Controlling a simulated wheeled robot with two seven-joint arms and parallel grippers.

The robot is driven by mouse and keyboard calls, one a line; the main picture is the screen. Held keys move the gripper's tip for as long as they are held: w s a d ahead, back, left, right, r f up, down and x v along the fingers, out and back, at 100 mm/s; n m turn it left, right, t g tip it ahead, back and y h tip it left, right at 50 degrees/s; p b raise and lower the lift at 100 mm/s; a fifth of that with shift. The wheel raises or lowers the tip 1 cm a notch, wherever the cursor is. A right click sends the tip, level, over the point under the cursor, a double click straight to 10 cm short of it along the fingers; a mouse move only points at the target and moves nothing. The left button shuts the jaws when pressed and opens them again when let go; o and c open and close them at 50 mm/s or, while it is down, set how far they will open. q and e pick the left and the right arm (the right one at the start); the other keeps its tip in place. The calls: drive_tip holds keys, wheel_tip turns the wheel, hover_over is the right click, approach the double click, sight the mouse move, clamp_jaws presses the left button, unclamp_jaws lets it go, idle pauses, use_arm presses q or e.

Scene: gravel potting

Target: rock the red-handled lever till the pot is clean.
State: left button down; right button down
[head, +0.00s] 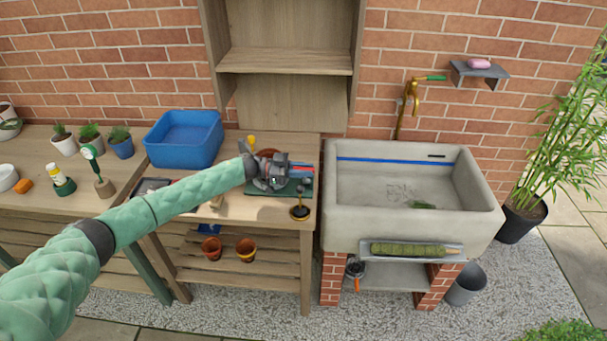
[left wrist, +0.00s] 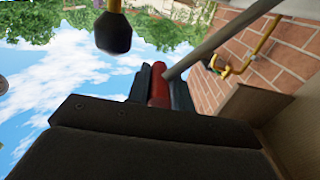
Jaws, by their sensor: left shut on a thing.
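My left gripper (head: 290,174) is over the green base (head: 250,189) on the wooden bench. In the left wrist view it is shut on the red handle (left wrist: 159,84) of the lever, whose grey rod (left wrist: 218,40) runs up and to the right from the handle. A reddish-brown round shape (head: 267,153), perhaps the pot, shows just behind the gripper. The gripper hides most of it, so I cannot tell how clean it is. My right gripper is in neither view.
A blue tub (head: 185,138) stands left of the gripper. A small black round item (head: 299,213) with an upright stem stands at the bench's front edge. A stone sink (head: 345,225) is to the right. Two terracotta pots (head: 246,250) sit on the shelf below.

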use_arm(q)
drive_tip(key=w+n, duration=0.1)
drive_tip(key=w+r+n, duration=0.1)
drive_tip(key=w, duration=0.1)
drive_tip(key=w+r+n, duration=0.1)
drive_tip(key=shift+w+n, duration=0.3)
drive_tip(key=shift+w, duration=0.05)
drive_tip(key=shift+w+r+n+b, duration=0.1)
drive_tip(key=shift+w+n+b, duration=0.2)
drive_tip(key=shift+w+b, duration=0.1)
drive_tip(key=shift+w+r+b, duration=0.2)
drive_tip(key=shift+w+b, duration=0.45)
drive_tip(key=shift+w, duration=0.35)
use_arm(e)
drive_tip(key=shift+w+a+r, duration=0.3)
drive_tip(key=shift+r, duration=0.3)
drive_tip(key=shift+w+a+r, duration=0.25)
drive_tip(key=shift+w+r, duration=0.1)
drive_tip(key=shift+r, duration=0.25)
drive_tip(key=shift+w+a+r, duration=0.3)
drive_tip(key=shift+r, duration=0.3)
use_arm(q)
drive_tip(key=c, duration=1.3)
unclamp_jaws()
drive_tip(key=shift+w, duration=0.1)
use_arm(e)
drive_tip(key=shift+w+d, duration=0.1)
